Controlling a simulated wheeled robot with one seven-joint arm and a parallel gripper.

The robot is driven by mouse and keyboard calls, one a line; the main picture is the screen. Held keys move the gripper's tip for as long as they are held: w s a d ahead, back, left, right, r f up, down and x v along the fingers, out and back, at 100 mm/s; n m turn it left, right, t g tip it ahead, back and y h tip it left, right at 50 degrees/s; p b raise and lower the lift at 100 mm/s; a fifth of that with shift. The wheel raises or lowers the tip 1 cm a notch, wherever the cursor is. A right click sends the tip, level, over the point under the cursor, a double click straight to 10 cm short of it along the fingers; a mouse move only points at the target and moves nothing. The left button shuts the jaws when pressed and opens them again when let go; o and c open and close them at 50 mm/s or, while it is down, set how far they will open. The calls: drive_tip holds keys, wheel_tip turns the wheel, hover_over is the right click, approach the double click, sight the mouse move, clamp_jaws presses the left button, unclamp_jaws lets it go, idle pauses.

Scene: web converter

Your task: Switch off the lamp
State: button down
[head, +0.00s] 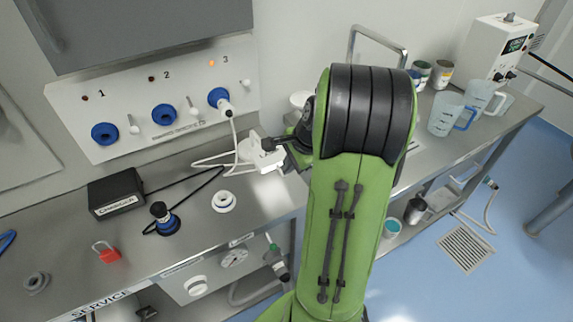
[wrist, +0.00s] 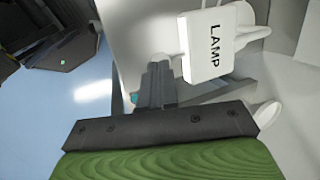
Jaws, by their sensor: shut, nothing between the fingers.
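A white box labelled LAMP (wrist: 212,45) fills the upper right of the wrist view. In the head view the white box (head: 268,158) sits on the steel bench below the wall panel, partly hidden by my arm. My gripper (wrist: 160,66) is shut and empty, its dark fingertips at the box's left side. A small white rounded part (wrist: 161,60) shows right at the fingertips; I cannot tell whether they touch it. In the head view my gripper (head: 268,145) is at the box's upper edge, mostly hidden by my green arm.
A wall panel (head: 150,105) has blue-ringed sockets numbered 1 to 3; a white plug (head: 224,106) with a cable is in socket 3, and its orange light is lit. A black box (head: 115,193), a blue-black connector (head: 164,218) and a red padlock (head: 106,252) lie left. Jugs (head: 450,114) stand right.

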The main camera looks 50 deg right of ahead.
drive_tip(key=t+b, duration=0.1)
drive_tip(key=s+t+b, duration=0.1)
drive_tip(key=t+b, duration=0.2)
drive_tip(key=shift+s+a+f+h, duration=0.15)
drive_tip(key=shift+a+f+h, duration=0.05)
drive_tip(key=shift+f+h, duration=0.2)
idle(0.4)
drive_tip(key=shift+r, duration=0.1)
